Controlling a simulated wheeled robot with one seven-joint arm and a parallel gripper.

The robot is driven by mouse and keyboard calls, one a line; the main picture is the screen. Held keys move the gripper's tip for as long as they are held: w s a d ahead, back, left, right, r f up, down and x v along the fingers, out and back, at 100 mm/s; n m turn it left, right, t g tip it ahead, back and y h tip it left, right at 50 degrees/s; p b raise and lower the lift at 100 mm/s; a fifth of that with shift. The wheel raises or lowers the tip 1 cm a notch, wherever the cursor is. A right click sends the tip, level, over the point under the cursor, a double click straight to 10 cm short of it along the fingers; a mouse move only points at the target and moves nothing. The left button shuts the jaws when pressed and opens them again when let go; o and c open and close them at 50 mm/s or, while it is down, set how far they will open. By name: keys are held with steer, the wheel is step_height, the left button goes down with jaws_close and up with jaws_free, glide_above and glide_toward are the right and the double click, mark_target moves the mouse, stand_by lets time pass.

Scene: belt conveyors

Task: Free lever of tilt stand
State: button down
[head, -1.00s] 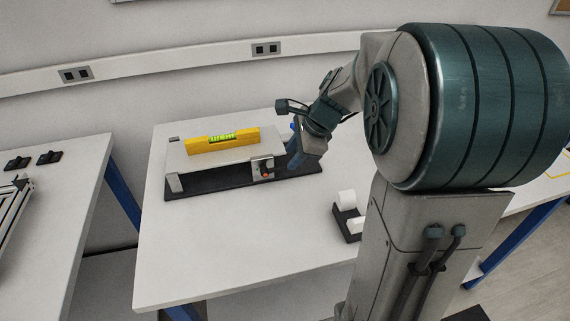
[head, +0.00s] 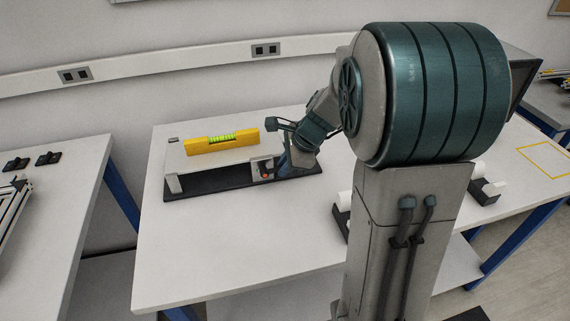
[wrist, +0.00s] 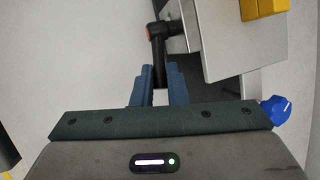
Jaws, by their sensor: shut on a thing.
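The tilt stand (head: 176,187) has a black base and a light grey plate (head: 222,150) with a yellow spirit level (head: 235,143) on it. At the plate's right end is a clamp with a red-centred hub (head: 266,174). In the wrist view the black lever (wrist: 158,45) runs from that hub down between my fingers. My gripper (wrist: 160,84) is shut on the lever, one finger on each side. A blue knob (wrist: 277,110) is at the right of the wrist view. In the head view my gripper (head: 287,165) hides the lever and the knob.
The stand is on a white table (head: 215,240) with bare room in front. A black holder with a white piece (head: 342,212) stands partly behind my arm. Another holder (head: 486,189) is farther right. A wall rail with sockets (head: 265,50) runs behind.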

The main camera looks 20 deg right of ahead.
steer(key=shift+r+p, duration=0.15)
steer(key=shift+p, duration=0.15)
steer(key=p, duration=0.2)
steer(key=r+h+p, duration=0.1)
steer(key=p, duration=0.1)
steer(key=shift+a+p, duration=0.25)
steer(key=shift+p, duration=0.05)
steer(key=p, duration=0.2)
steer(key=h+p, duration=0.1)
steer(key=p, duration=0.1)
steer(key=shift+a+r+n+h, duration=0.25)
steer(key=shift+r+n+h, duration=0.05)
steer(key=shift+r, duration=0.05)
steer(key=a+n+t+h+p, duration=0.1)
steer(key=a+h, duration=0.6)
steer(key=h, duration=0.8)
steer(key=shift+a+f+n+h+p, duration=0.2)
steer(key=shift+a+n+h+p, duration=0.15)
steer(key=shift+n+p, duration=0.4)
steer(key=c, duration=1.4)
jaws_free()
steer(key=shift+c, duration=0.2)
